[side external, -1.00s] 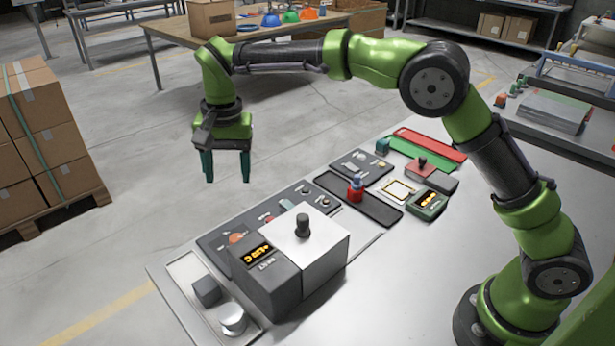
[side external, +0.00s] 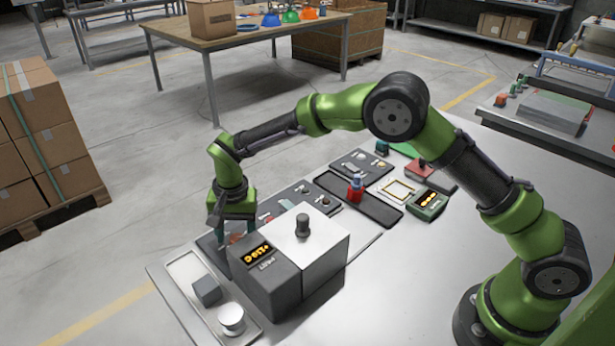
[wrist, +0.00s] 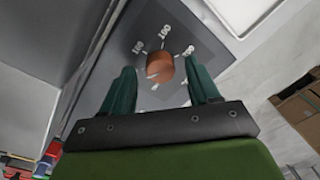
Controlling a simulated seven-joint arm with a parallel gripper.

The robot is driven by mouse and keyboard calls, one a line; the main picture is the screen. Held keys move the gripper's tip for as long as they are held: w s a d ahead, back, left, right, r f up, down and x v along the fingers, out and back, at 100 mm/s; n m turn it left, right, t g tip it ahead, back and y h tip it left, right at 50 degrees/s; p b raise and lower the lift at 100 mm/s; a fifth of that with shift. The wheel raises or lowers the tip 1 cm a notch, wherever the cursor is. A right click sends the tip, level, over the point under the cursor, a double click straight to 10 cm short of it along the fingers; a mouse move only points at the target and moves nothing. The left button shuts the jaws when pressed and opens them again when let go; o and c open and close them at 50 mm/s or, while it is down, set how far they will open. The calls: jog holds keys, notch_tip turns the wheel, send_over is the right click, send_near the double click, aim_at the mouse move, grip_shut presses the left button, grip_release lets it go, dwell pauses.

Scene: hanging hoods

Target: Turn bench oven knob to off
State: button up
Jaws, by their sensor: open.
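The oven knob is an orange-brown round knob (wrist: 160,67) on a dark grey panel (wrist: 196,20), with printed numbers around it and a pale pointer mark. In the wrist view it lies between and just beyond the two green fingertips of my gripper (wrist: 162,82), which is open with nothing between its fingers. In the side external view my gripper (side external: 226,238) is low over the panel's left end, behind the dark grey box with an orange display (side external: 268,278). The knob is mostly hidden there by the gripper. Contact between fingers and knob cannot be told.
A tray (side external: 183,268) holds a dark cube (side external: 206,290) and a white cylinder (side external: 231,319). A red-and-blue piece (side external: 355,189) stands on a black strip. The table's front right is clear.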

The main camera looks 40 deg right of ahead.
jog(key=shift+f, duration=0.35)
jog(key=shift+c, duration=0.3)
jog(key=c, duration=1)
jog(key=shift+o, duration=0.2)
jog(key=shift+n, duration=0.3)
jog(key=n, duration=1.1)
jog(key=shift+w+g, duration=0.1)
jog(key=shift+g, duration=0.2)
jog(key=shift+n, duration=0.3)
